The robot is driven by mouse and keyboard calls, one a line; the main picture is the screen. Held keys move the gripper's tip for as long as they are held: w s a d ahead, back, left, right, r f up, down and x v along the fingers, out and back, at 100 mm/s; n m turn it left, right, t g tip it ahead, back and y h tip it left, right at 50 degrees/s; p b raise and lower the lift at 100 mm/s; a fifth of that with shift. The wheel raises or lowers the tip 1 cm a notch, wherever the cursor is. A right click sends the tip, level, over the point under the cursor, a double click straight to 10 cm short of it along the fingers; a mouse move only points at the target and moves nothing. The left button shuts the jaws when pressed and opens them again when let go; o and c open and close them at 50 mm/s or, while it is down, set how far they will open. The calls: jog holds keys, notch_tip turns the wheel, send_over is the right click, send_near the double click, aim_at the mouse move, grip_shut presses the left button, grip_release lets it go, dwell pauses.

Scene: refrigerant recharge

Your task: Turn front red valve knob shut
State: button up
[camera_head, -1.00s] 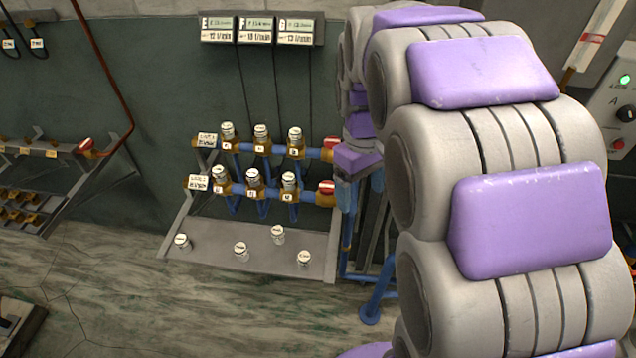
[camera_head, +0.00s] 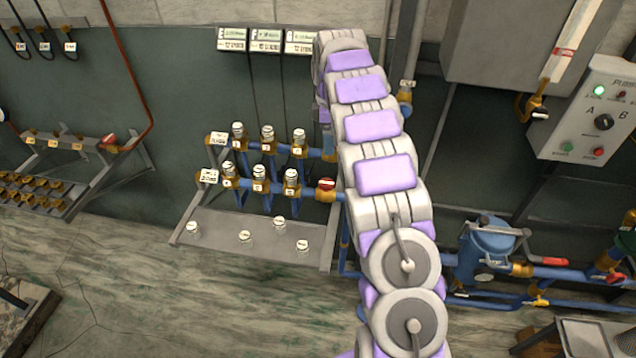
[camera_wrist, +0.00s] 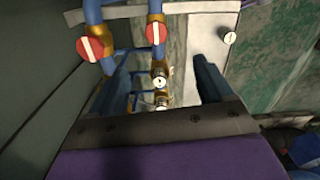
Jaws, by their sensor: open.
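The front red valve knob (camera_head: 326,184) sits at the right end of the lower, front blue pipe row, at the left edge of my arm. In the wrist view the two red knobs with white bars are at the upper left: the front knob (camera_wrist: 156,33) and, nearer the dark wall, the back knob (camera_wrist: 96,43). My gripper (camera_wrist: 162,68) is open, with its two blue-grey fingers apart and nothing gripped. Capped valves show far below between the fingers. The red knobs appear beyond the fingertips, up and to the left. In the head view my arm hides the back knob.
A grey sloping shelf (camera_head: 255,238) with several loose white caps lies below the manifold. A control box (camera_head: 590,110) and blue piping with a red-handled valve (camera_head: 542,261) stand at right. Another rack (camera_head: 70,170) is at left. The floor at lower left is mostly open.

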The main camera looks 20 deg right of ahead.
aim_at(327, 182)
jog(key=shift+n, duration=0.4)
jog(key=f+b, duration=0.1)
jog(key=f, duration=0.5)
jog(key=f+b, duration=0.1)
jog(key=f, duration=0.5)
jog(key=w+f+b, duration=0.1)
jog(key=f, duration=0.5)
jog(key=shift+f+b, duration=0.15)
jog(key=shift+b, duration=0.15)
jog(key=c, duration=1)
